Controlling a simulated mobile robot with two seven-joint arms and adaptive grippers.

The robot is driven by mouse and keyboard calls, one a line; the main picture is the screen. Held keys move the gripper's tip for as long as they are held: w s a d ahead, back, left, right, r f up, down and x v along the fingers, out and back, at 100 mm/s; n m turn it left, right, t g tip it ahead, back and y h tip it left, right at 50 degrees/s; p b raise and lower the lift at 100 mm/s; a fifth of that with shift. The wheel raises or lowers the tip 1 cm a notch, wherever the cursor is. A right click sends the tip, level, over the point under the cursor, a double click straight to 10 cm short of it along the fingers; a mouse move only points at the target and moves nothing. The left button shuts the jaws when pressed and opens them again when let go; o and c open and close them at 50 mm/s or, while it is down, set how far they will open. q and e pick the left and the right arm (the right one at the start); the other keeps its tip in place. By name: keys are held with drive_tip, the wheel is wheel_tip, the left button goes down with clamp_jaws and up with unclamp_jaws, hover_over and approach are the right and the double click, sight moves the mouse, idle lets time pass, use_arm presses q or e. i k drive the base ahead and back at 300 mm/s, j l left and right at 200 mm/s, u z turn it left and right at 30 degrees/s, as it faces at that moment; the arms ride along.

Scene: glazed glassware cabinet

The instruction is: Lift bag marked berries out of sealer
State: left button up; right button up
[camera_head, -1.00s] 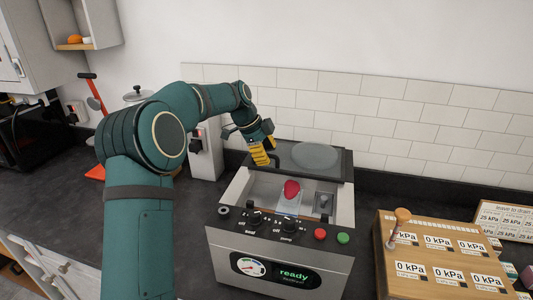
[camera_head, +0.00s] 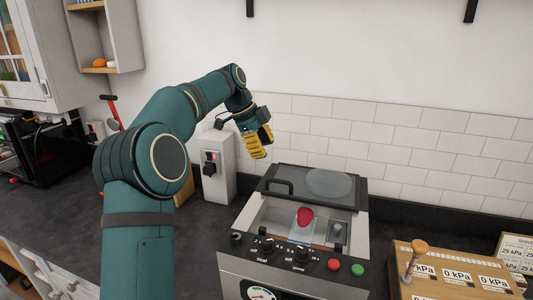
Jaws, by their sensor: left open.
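The sealer (camera_head: 300,262) stands on the dark counter with its lid (camera_head: 312,187) raised at the back. Inside its chamber lies a clear bag (camera_head: 301,229) with a red berry-like shape (camera_head: 305,216) on it; no lettering can be read. My left gripper (camera_head: 258,153), with yellow fingers, is open and empty. It appears above the lid's left part in the picture, apart from the bag. My right gripper is not in view.
A grey switch box (camera_head: 217,165) stands left of the sealer. A wooden board with kPa labels (camera_head: 450,270) and a wooden-handled tool (camera_head: 413,258) is to the right. The raised lid stands behind the chamber.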

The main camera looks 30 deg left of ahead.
sight(301, 232)
drive_tip(key=k, duration=1.5)
